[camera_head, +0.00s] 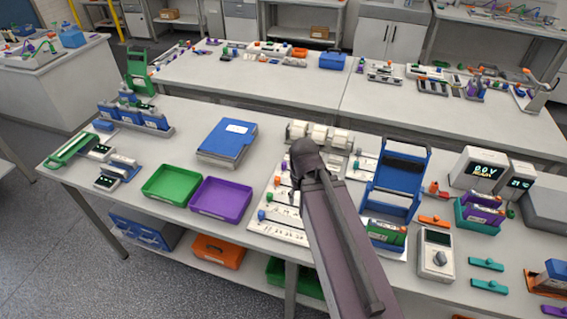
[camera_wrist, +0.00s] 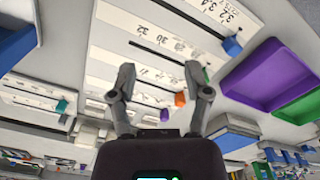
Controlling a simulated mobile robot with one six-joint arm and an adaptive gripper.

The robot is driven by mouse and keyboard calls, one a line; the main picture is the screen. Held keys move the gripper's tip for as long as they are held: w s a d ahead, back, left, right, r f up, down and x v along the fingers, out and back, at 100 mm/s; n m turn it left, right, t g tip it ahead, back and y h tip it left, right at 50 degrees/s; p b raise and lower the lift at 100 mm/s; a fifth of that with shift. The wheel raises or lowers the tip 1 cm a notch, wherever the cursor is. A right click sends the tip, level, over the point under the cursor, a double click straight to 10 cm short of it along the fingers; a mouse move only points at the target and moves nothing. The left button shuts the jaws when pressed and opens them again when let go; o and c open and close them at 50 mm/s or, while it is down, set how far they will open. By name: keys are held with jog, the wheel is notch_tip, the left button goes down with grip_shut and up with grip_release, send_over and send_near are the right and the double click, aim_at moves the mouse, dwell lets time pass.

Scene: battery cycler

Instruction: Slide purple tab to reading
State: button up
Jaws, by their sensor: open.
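In the wrist view a white slider board (camera_wrist: 150,62) with dark slots and printed numbers fills the middle. Its tabs form a slanting row: blue (camera_wrist: 232,46), green (camera_wrist: 206,75), orange (camera_wrist: 180,99) and the purple tab (camera_wrist: 164,115). In the head view the purple tab (camera_head: 284,165) is small, at the far end of the tab row, left of my arm, which hides part of the board (camera_head: 280,232).
A purple tray (camera_head: 221,200) and a green tray (camera_head: 172,185) lie left of the board. A blue binder (camera_head: 228,140) lies behind them. A blue rack (camera_head: 397,180) and a handheld meter (camera_head: 436,252) stand right of my arm. Another board with tabs (camera_wrist: 40,100) shows at left.

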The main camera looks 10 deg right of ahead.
aim_at(284, 163)
jog(key=w+r+m+p, duration=0.2)
jog(key=w+m, duration=0.4)
jog(key=w, duration=2)
jog(key=shift+d+f, duration=0.1)
notch_tip(284, 163, down, 13)
jog(key=b, duration=1.3)
jog(key=shift+f+b, duration=0.2)
jog(key=shift+b, duration=0.1)
grip_shut()
